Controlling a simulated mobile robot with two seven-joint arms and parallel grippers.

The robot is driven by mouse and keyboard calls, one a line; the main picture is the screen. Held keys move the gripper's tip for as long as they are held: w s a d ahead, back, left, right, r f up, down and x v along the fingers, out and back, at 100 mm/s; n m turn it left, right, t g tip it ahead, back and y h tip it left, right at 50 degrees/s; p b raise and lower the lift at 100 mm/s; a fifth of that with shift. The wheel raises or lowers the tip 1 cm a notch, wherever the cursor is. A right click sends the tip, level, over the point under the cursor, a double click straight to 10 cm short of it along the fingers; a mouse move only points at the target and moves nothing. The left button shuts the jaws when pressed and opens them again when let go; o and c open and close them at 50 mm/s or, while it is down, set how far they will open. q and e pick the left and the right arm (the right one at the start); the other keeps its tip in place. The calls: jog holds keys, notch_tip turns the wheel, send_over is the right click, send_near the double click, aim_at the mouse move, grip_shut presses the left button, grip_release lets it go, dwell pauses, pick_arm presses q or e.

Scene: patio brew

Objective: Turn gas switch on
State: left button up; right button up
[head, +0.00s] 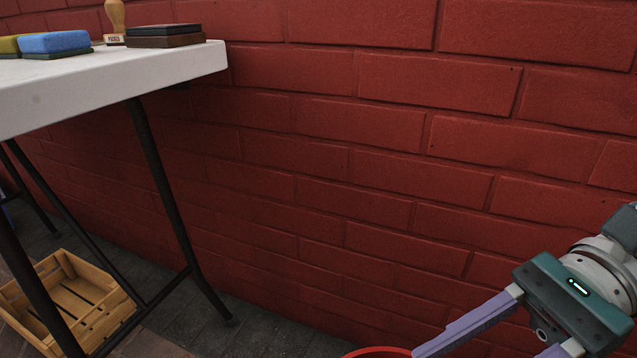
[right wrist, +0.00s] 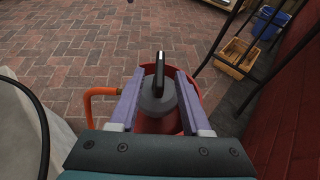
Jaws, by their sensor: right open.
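The gas switch is a dark upright lever (right wrist: 160,76) on a round grey base (right wrist: 157,101), on top of a red gas bottle (right wrist: 155,124). An orange hose (right wrist: 101,92) leaves its left side. My right gripper (right wrist: 159,73) is open, with one purple finger on each side of the switch; whether either finger touches it I cannot tell. In the head view the right gripper's fingers run out at the lower edge, beside a red rim (head: 378,352); the switch is out of that view. My left gripper is not in view.
A white table (head: 110,82) with dark legs stands at the left, carrying a blue sponge (head: 55,43), a wooden stamp (head: 115,18) and dark pads (head: 165,36). A wooden crate (head: 105,318) sits below. A red brick wall (head: 390,140) runs close behind. Paving (right wrist: 75,45) is open ahead.

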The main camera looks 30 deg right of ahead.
jog(key=b+x, duration=0.1)
jog(key=x, duration=0.4)
jog(key=shift+a+f, duration=0.1)
grip_shut()
dwell(0.5)
